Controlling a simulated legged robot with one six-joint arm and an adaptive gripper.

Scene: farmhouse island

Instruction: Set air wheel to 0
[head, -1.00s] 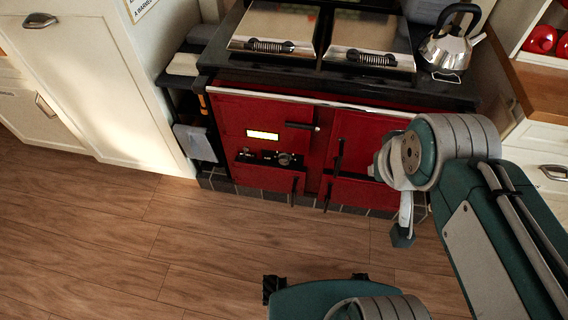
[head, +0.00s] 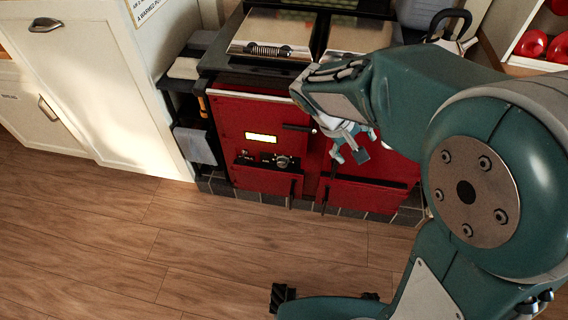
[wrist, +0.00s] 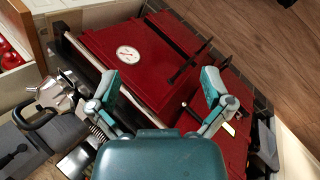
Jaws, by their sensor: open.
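The red range cooker (head: 233,118) stands against the wall.
Dark door handles (head: 298,128) stick out from the red front. A round white gauge (wrist: 128,55) shows on a door in the wrist view. A kettle (wrist: 54,96) stands on the cooker top. Cream cupboards (head: 85,85) stand at left. The wooden floor (head: 180,240) in front is clear.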

